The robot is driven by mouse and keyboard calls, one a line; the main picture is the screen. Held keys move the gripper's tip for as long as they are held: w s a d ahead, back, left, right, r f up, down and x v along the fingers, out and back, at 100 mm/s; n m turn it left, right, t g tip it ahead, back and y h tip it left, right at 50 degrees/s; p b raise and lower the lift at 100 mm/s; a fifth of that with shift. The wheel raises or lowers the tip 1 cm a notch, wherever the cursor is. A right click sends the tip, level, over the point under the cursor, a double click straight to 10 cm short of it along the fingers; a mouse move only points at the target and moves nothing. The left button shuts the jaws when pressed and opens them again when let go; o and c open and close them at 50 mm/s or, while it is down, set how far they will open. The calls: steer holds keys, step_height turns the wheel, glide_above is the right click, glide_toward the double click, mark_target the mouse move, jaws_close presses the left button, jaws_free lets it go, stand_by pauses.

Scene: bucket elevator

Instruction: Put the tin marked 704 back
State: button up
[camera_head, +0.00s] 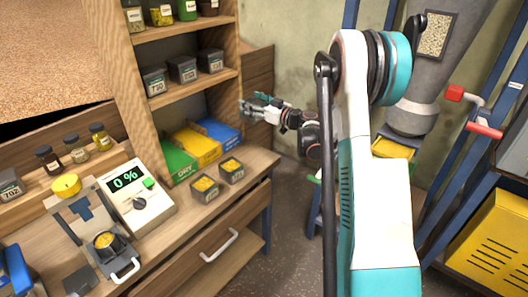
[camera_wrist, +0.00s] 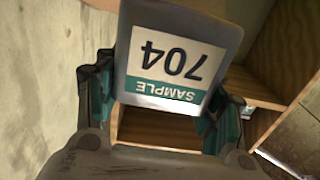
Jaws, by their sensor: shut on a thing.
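My gripper (camera_head: 256,108) is shut on the grey tin marked 704 (camera_wrist: 180,20). In the wrist view the tin's white and teal SAMPLE label is upside down, and the gripper fingers (camera_wrist: 158,100) hold its two sides. In the head view my gripper is just right of the wooden shelf unit (camera_head: 238,20), and I cannot clearly make out the tin there. Dark labelled tins (camera_head: 183,70) stand in a row on the middle shelf (camera_head: 195,85).
Jars (camera_head: 162,14) stand on the upper shelf. Green, yellow and blue bins (camera_head: 198,148) fill the lowest space. Tin 702 (camera_head: 9,186) is at far left. Blue metal posts (camera_head: 436,210) stand at right.

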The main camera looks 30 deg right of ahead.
steer(key=f+b, duration=0.7)
steer(key=f, duration=1.3)
steer(key=shift+d, duration=0.2)
steer(key=o, duration=1.3)
steer(key=shift+f, duration=0.1)
steer(key=shift+c, duration=0.2)
steer(key=shift+r, duration=0.2)
steer(key=p+v, duration=0.3)
steer(key=v, duration=0.9)
steer(key=shift+p, duration=0.4)
